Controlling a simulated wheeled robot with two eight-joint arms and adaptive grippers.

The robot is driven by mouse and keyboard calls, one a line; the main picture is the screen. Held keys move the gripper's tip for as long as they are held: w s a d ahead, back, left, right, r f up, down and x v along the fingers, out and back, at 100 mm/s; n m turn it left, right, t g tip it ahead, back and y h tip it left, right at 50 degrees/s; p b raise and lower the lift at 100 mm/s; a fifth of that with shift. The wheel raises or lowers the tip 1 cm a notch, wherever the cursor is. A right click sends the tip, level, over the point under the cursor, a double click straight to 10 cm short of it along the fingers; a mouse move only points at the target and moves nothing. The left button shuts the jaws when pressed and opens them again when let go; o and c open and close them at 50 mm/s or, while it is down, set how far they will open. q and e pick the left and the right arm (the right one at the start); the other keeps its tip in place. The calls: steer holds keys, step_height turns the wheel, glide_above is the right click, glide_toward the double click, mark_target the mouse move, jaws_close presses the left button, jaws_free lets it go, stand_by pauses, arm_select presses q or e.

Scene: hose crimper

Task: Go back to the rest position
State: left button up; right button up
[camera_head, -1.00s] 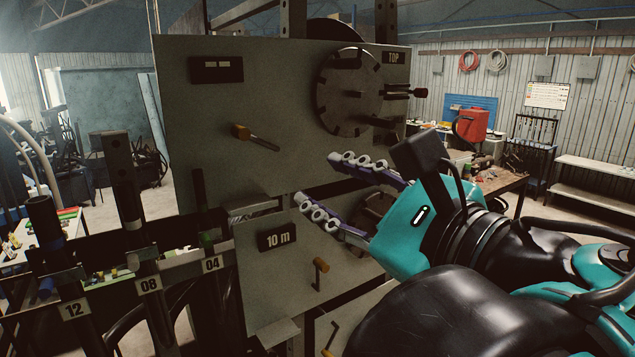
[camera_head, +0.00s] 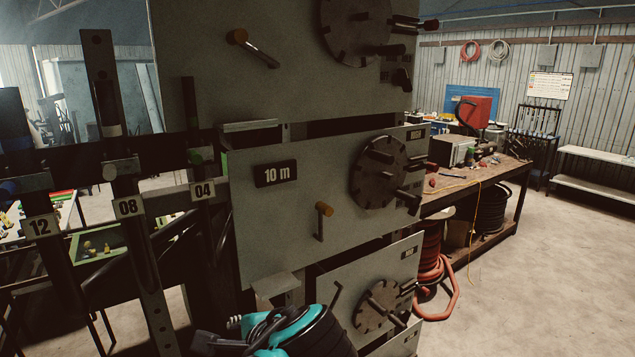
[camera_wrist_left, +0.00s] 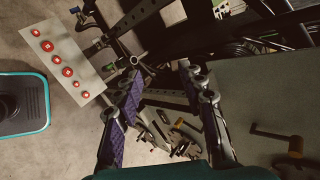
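A teal and black gripper (camera_head: 228,330), which I take as my right one, is at the bottom of the head view, pointing left. Only its upper part shows, and its finger gap is hard to make out. It is below the "10 m" panel (camera_head: 300,240) and appears apart from it. My left gripper (camera_wrist_left: 163,82) shows in the left wrist view with its purple-padded fingers spread and nothing between them. A grey panel with a brown-handled crank (camera_wrist_left: 293,146) lies right of it. The left gripper is not identifiable in the head view.
A hose rack with tags 12, 08 and 04 (camera_head: 204,190) stands left of the grey panels. Cranks (camera_head: 323,212) and round dials (camera_head: 378,172) stick out from them. A workbench (camera_head: 490,175) stands at right, with free floor before it. A red-button plate (camera_wrist_left: 62,55) is at upper left in the wrist view.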

arm_select(q)
steer(key=s+a+f+n+h+b, duration=0.1)
steer(key=f+n+b, duration=0.3)
steer(key=f, duration=0.9)
steer(key=s+a+f+n+h+b, duration=0.2)
steer(key=f+n+b, duration=0.3)
steer(key=f, duration=0.9)
steer(key=s+a+f+n+h+b, duration=0.2)
steer(key=f+b, duration=0.5)
steer(key=f, duration=0.6)
steer(key=n+h, duration=0.1)
steer(key=n, duration=0.1)
steer(key=shift+a+f+n, duration=0.15)
steer(key=shift+f+n, duration=0.05)
steer(key=shift+n, duration=0.1)
